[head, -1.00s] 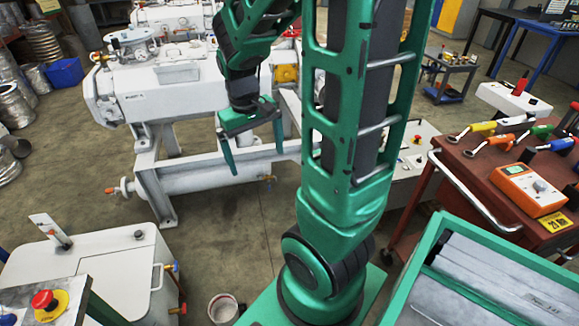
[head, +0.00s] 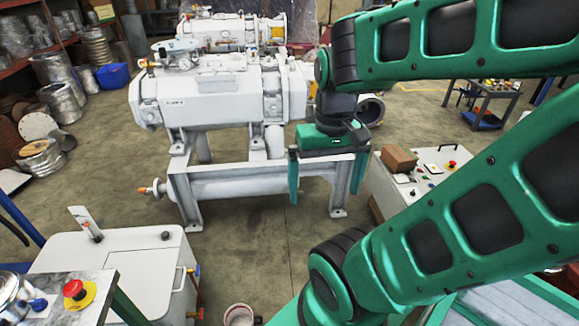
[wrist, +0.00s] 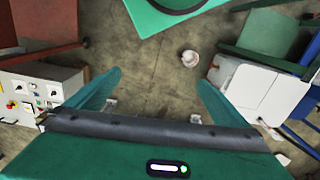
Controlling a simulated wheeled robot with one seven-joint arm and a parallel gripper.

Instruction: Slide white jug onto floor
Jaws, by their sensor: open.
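A white, round, open-topped vessel, which looks like the white jug (head: 239,316), stands on the floor near the bottom edge of the head view, partly cut off. It also shows small and whole on the floor in the wrist view (wrist: 190,58), above the right finger. I cannot make out a handle. My gripper (head: 325,180) is open and empty, fingers pointing down, in front of the white machine's frame and well away from the jug. In the wrist view my gripper (wrist: 158,78) has both fingers spread with only floor between them.
A large white vacuum machine (head: 215,95) stands behind my gripper. A white cabinet (head: 125,265) is at the lower left, with a table carrying a red stop button (head: 74,289) in front. A white control box (head: 440,165) stands right. Open floor (head: 250,240) lies between.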

